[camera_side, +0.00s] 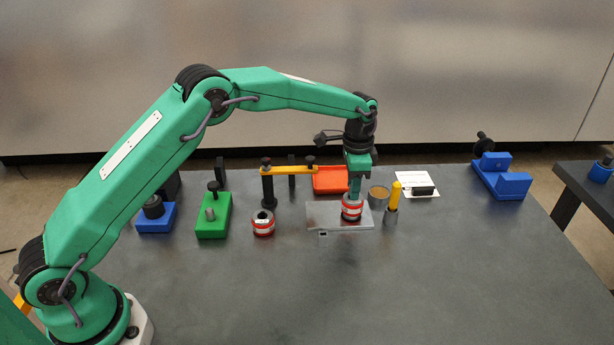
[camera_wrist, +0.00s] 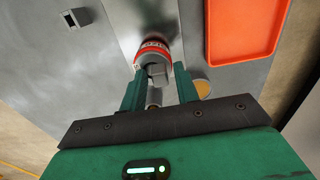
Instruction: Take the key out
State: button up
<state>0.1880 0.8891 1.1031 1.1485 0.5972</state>
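A red-and-white banded cylinder (camera_side: 352,207) stands on a grey metal plate (camera_side: 325,212) in the side view. It also shows in the wrist view (camera_wrist: 152,52), with a grey block-like piece (camera_wrist: 158,72) at its near end, which may be the key; I cannot tell for sure. My gripper (camera_wrist: 159,78) is right above the cylinder, pointing down. Its two green fingers are on either side of the grey piece, with gaps visible, so it looks open. In the side view my gripper (camera_side: 356,190) hides the top of the cylinder.
A second banded cylinder (camera_side: 263,224) stands to the left, near a yellow-topped stand (camera_side: 290,170). A yellow-handled tool (camera_side: 395,196) and a round cup (camera_side: 378,197) stand close on the right. An orange tray (camera_side: 331,180) lies behind. The front of the table is clear.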

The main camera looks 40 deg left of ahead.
grip_shut()
jog(key=shift+r, duration=0.3)
jog(key=shift+r, duration=3)
